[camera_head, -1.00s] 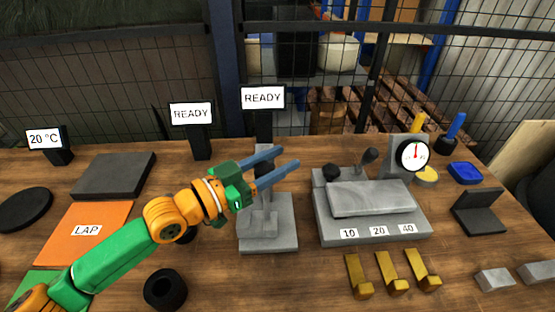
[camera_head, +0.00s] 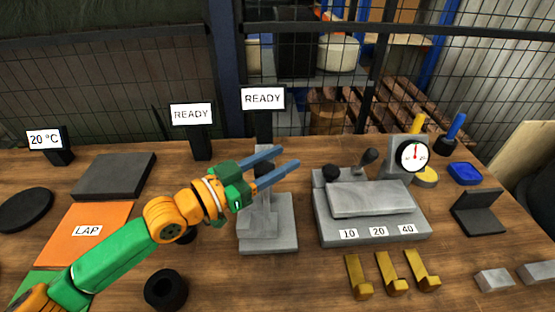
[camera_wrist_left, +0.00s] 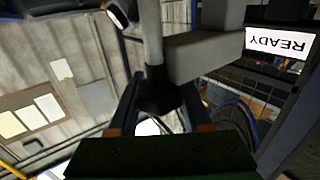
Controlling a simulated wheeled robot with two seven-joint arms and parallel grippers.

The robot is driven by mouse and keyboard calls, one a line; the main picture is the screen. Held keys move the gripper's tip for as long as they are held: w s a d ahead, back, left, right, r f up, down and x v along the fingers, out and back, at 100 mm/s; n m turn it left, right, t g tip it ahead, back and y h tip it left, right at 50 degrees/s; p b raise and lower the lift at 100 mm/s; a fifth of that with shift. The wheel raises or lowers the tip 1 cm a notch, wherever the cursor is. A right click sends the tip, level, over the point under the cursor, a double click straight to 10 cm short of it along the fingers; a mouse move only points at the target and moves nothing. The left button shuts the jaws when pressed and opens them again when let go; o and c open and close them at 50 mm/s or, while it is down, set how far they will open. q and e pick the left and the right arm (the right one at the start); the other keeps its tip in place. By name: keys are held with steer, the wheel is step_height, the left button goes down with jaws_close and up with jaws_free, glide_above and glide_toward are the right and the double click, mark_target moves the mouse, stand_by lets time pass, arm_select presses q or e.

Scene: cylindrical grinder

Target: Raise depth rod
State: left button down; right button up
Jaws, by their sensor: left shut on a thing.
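A grey depth-gauge stand (camera_head: 283,237) with an upright post sits at the middle of the table. My left gripper (camera_head: 287,158) reaches it from the left, its two blue fingers on either side of a dark knob at the top of the stand. In the left wrist view my left gripper (camera_wrist_left: 160,110) is shut on this dark knob (camera_wrist_left: 158,95), which ends a grey rod (camera_wrist_left: 152,35). A grey arm of the stand (camera_wrist_left: 205,52) is beside the rod. The rod's lower end is hard to make out. My right gripper is not in view.
A grey block fixture (camera_head: 372,228) marked 10, 20, 40 stands close to the right, with a dial gauge (camera_head: 412,156) behind. A READY sign (camera_head: 263,98) stands just behind the stand. A black ring (camera_head: 166,290) and brass hooks (camera_head: 391,273) lie in front.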

arm_select(q)
step_height(320, 180, up, 6)
steer(key=p, duration=0.3)
steer(key=shift+p, duration=0.4)
steer(key=c, duration=0.5)
jaws_free()
steer(key=shift+o, duration=0.8)
steer(key=shift+f, duration=0.15)
steer(key=shift+s+a+f, duration=0.15)
steer(key=shift+a, duration=0.2)
steer(key=b+v, duration=0.3)
steer(key=v, duration=0.3)
